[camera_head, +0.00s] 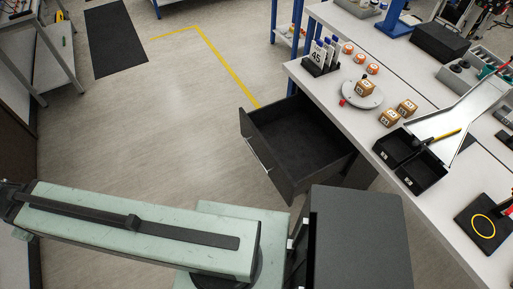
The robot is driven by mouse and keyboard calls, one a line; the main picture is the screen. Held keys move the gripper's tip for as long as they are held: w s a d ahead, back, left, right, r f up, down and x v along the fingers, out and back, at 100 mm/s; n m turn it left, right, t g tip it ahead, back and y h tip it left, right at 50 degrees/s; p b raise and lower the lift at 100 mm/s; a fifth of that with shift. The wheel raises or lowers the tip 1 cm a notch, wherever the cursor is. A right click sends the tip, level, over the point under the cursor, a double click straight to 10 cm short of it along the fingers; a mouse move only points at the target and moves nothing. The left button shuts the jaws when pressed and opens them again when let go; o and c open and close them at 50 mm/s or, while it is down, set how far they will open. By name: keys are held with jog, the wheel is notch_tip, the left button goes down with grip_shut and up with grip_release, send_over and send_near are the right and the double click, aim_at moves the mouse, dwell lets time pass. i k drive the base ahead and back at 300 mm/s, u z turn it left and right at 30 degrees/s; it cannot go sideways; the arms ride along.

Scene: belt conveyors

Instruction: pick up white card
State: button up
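A white card (317,56) marked "45" stands upright in a black holder (319,69) near the far left corner of the white workbench. More white, blue-topped pieces stand close behind it in the same holder; I cannot tell exactly what they are. My pale green arm stretches across the lower left of the view, well away from the card. My gripper does not show.
An open, empty dark drawer (300,140) juts from the bench's left side. The floor (150,120) at left is largely clear.

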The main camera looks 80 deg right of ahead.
aim_at(317, 53)
jog(key=z, duration=2.2)
jog(key=k, duration=0.55)
jog(key=z, duration=0.6)
jog(key=i, duration=1)
jog(key=u, duration=0.05)
